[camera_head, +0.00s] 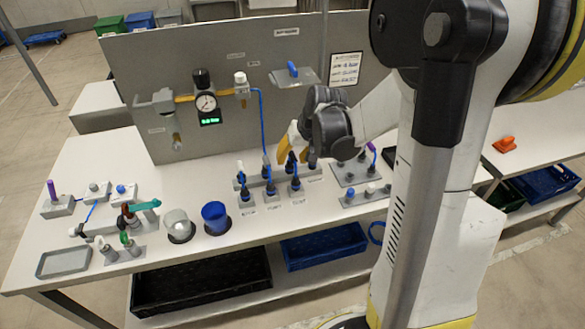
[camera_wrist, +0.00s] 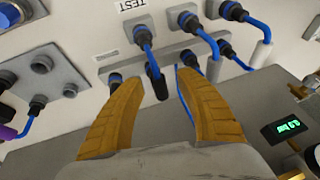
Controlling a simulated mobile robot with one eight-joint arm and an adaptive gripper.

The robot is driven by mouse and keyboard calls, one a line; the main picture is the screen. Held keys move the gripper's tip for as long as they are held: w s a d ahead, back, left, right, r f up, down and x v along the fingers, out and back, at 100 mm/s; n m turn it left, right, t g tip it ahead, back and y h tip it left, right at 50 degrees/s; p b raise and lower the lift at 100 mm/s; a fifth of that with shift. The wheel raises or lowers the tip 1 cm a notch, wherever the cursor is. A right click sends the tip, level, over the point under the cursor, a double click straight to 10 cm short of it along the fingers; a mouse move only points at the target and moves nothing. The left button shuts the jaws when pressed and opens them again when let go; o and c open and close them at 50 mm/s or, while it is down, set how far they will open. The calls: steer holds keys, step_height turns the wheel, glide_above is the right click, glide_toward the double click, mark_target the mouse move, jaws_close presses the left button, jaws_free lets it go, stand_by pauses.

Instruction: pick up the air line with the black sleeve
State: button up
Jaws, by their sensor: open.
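The air line with the black sleeve (camera_wrist: 157,84) is a short blue hose rising from a dark fitting near the TEST label. My gripper is open, and I see no clear contact with the sleeve. In the head view my gripper (camera_head: 290,148) is over the back of the row of fittings, and the arm and fingers partly hide that area.
A purple-sleeved line (camera_wrist: 8,132) stands at the left in the wrist view. The grey upright panel carries a gauge (camera_head: 206,103) close behind the fittings. A clear cup (camera_head: 178,226) and a blue cup (camera_head: 215,217) stand left of the fittings. The white bench's (camera_head: 105,165) left-rear area is clear.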

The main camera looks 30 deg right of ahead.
jaws_close()
steer(key=shift+r, duration=0.55)
steer(key=r, duration=0.1)
steer(key=r+p, duration=0.2)
steer(key=r, duration=0.1)
steer(key=shift+s+d, duration=0.4)
steer(key=s+d+r+p, duration=0.3)
steer(key=s+d+r, duration=0.3)
steer(key=s+d, duration=0.1)
steer(key=shift+s, duration=0.45)
steer(key=shift+p, duration=0.3)
